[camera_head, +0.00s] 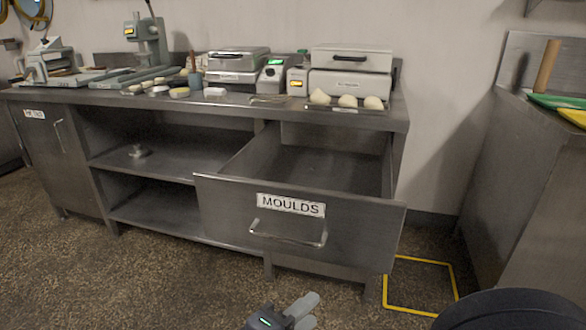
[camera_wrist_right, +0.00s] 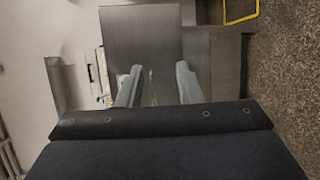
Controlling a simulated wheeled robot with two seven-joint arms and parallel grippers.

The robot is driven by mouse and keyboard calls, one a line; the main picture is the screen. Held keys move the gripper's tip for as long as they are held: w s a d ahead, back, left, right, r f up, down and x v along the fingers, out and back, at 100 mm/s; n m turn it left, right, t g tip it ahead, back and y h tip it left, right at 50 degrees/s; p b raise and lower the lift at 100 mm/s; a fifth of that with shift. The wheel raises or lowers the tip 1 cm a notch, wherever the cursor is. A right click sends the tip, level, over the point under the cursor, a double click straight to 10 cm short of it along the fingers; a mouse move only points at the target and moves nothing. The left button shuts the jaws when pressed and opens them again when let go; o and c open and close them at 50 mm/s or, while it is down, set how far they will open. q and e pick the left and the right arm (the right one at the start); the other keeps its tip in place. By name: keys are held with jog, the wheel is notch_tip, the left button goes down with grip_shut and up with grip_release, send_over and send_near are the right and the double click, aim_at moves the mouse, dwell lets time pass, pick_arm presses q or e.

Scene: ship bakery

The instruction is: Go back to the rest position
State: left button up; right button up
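My right gripper (camera_head: 308,309) shows at the bottom middle of the head view, low in front of the bench and over the speckled floor. In the right wrist view its two fingers (camera_wrist_right: 158,85) stand apart with nothing between them. It is open and empty. It is clear of the drawer handle (camera_head: 287,237). The drawer (camera_head: 230,187) labelled MOULDS is pulled out from the steel bench, and the part of its inside that shows looks empty. My left gripper is in neither view.
Dough pieces (camera_head: 347,101), grey machines (camera_head: 350,70) and small tools crowd the bench top (camera_head: 230,100). A small metal item (camera_head: 138,152) sits on the open shelf. A yellow floor outline (camera_head: 420,260) lies right of the drawer. A steel cabinet (camera_head: 535,190) stands far right.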

jog(key=d+f+m+g, duration=0.25)
jog(key=d+g, duration=0.25)
jog(key=d, duration=0.3)
jog(key=s+d+f+m+g+y, duration=0.65)
jog(key=s+d+y, duration=0.25)
jog(key=d+y, duration=0.2)
notch_tip(320, 180, up, 33)
jog(key=m+t+y+p, duration=0.2)
jog(key=t+p, duration=0.3)
jog(key=p, duration=2.6)
jog(key=shift+s+m+y, duration=0.15)
jog(key=shift+m+y, duration=0.15)
jog(key=shift+m, duration=0.5)
